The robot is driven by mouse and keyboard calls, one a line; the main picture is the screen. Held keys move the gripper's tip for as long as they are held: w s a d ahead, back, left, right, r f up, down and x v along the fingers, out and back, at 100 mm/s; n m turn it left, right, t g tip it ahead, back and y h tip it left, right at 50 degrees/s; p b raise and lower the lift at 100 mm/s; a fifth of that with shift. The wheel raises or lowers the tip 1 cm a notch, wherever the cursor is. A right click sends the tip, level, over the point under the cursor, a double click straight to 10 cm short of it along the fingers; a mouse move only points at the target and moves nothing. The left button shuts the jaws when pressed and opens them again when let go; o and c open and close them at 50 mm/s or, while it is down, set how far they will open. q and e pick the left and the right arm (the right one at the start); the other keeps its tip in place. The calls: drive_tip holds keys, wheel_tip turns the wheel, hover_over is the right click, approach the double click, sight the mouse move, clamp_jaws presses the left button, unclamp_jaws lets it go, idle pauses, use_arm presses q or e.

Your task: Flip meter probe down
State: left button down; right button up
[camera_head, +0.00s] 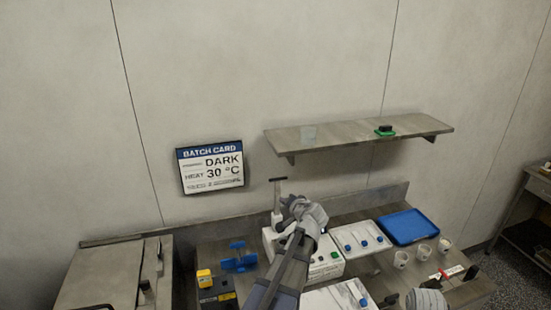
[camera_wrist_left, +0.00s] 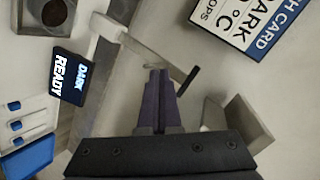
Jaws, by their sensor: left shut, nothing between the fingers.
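The meter's probe arm (camera_head: 277,198) stands upright in the head view, a pale bar topped by a dark crossbar. In the left wrist view the pale arm (camera_wrist_left: 140,47) runs slantwise to its dark crossbar (camera_wrist_left: 187,80). The meter's screen (camera_wrist_left: 72,78) reads DARK READY. My left gripper (camera_wrist_left: 160,73) is shut and empty, its fingertips close to the arm near the crossbar; whether they touch it I cannot tell. In the head view my left gripper (camera_head: 292,205) is just right of the probe arm and partly covers the white meter body. My right gripper (camera_head: 425,299) is partly visible at the bottom edge.
A batch card (camera_head: 210,167) hangs on the wall, and a shelf (camera_head: 350,137) juts out above the bench. A blue tray (camera_head: 408,227), a white box with blue knobs (camera_head: 360,239) and several cups (camera_head: 423,252) stand right of the meter. A blue fixture (camera_head: 239,262) is to its left.

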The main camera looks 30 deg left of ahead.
use_arm(q)
wheel_tip(320, 180, up, 10)
drive_tip(key=w+a+n+h+p, duration=0.1)
drive_tip(key=a+n+h+p, duration=0.1)
drive_tip(key=n+p, duration=0.8)
drive_tip(key=shift+w+n+p, duration=0.4)
drive_tip(key=shift+n, duration=0.1)
use_arm(e)
wheel_tip(320, 180, up, 13)
use_arm(q)
drive_tip(key=shift+a+f, duration=0.15)
use_arm(e)
drive_tip(key=shift+f, duration=0.2)
use_arm(q)
drive_tip(key=b+x, duration=0.6)
drive_tip(key=x, duration=0.4)
drive_tip(key=shift+s+f, duration=0.1)
use_arm(e)
wheel_tip(320, 180, down, 6)
drive_tip(key=shift+r, duration=0.2)
